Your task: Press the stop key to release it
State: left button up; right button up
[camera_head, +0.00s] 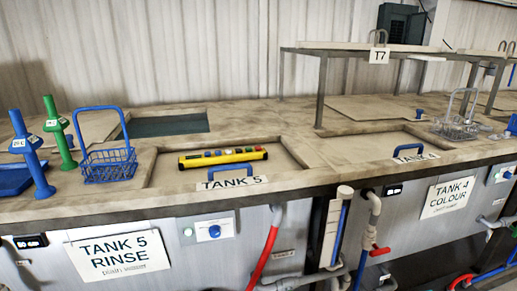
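A yellow control box (223,157) with a row of several small coloured buttons lies on the lid of tank 5, behind the blue lid handle. The buttons are too small to read, so I cannot tell which one is the stop key or whether it is pressed in. Neither of my grippers is in view.
A blue wire basket (108,165) stands left of the tank 5 lid. Blue (32,155) and green (59,133) upright tools stand further left. A blue lid handle (237,174) rises in front of the box. A raised shelf (350,49) stands behind, and a grey basket (456,127) stands right.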

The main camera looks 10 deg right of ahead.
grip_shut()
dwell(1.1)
